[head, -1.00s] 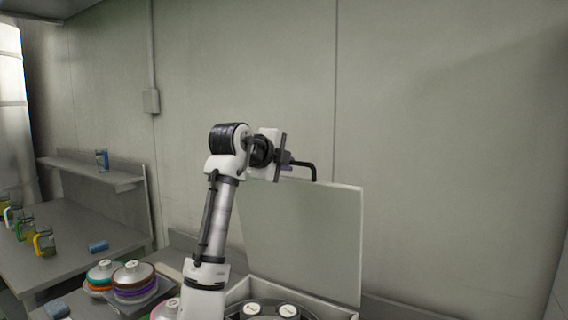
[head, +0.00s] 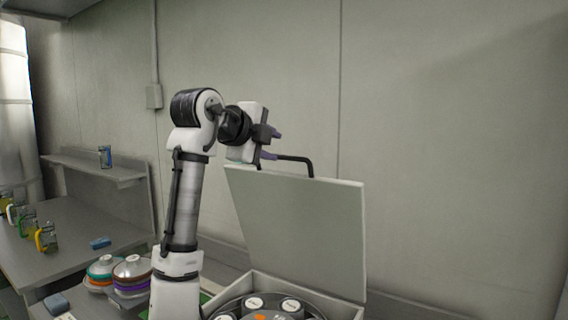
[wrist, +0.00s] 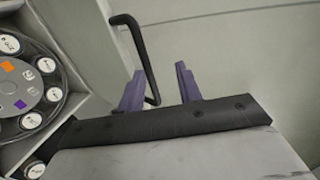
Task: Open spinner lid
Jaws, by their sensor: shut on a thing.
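The spinner lid (head: 305,225) is a pale flat panel standing steeply raised at the back of a pale box (head: 345,309). A black bar handle (head: 312,167) sits on the lid's top edge, and it also shows in the wrist view (wrist: 137,45). My gripper (head: 270,144) is at the left end of this handle and shut on it. In the wrist view my purple fingers (wrist: 160,88) stand either side of the handle's end, which lies close to the left finger. Inside the box is the round spinner (head: 238,307) with several white labelled caps, also in the wrist view (wrist: 22,90).
A bare wall stands close behind the lid. Left of my arm are stacked coloured discs with pale domed tops (head: 132,268) and a blue block (head: 57,304). Further left, a grey table (head: 75,260) holds several jugs and another blue block (head: 100,243). A shelf (head: 115,172) is above it.

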